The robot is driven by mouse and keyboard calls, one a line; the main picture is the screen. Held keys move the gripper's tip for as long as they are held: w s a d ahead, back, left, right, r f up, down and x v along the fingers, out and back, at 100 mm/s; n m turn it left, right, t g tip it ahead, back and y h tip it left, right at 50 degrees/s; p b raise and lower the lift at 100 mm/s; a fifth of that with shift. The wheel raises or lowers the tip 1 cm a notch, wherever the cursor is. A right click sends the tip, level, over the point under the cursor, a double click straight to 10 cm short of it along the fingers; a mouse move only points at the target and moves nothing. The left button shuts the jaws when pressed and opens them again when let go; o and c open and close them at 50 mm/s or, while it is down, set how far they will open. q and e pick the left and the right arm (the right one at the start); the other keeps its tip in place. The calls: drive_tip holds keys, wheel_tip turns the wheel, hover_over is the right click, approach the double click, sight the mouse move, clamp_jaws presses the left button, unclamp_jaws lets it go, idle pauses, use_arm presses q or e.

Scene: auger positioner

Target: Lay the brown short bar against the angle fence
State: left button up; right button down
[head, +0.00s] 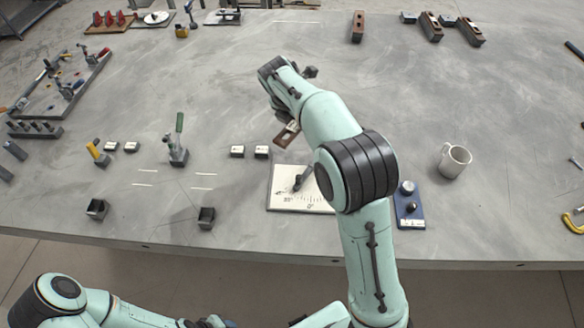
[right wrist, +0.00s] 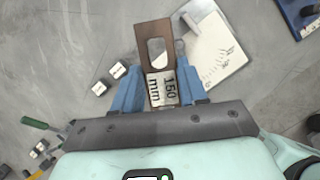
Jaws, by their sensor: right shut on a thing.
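My right gripper (right wrist: 158,78) is shut on the brown short bar (right wrist: 153,34). The bar shows an oval opening and a pale label reading 150 mm between the blue fingers. In the head view the bar's brown end (head: 287,135) shows beside my right forearm, which hides the gripper. The white angle board (head: 285,200) lies right of and nearer than the bar, with degree marks and a dark angle fence (head: 302,178). The board (right wrist: 215,55) is right of the bar in the right wrist view. The bar appears apart from the fence.
Two small white-topped blocks (head: 249,152) lie left of the board. A blue plate with knobs (head: 408,205) and a white mug (head: 454,160) stand to the right. A green-handled clamp (head: 177,150) stands left.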

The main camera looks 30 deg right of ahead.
drive_tip(key=shift+f+b, duration=1)
drive_tip(key=shift+f, duration=8.7)
use_arm(q)
drive_tip(key=s+f, duration=0.2)
drive_tip(key=f, duration=0.1)
drive_tip(key=shift+s, duration=0.2)
use_arm(e)
drive_tip(key=shift+f, duration=0.6)
drive_tip(key=c, duration=0.6)
unclamp_jaws()
use_arm(q)
drive_tip(key=shift+f, duration=0.2)
use_arm(e)
drive_tip(key=shift+f, duration=0.1)
use_arm(q)
drive_tip(key=shift+s, duration=0.1)
use_arm(e)
drive_tip(key=shift+s+d, duration=0.1)
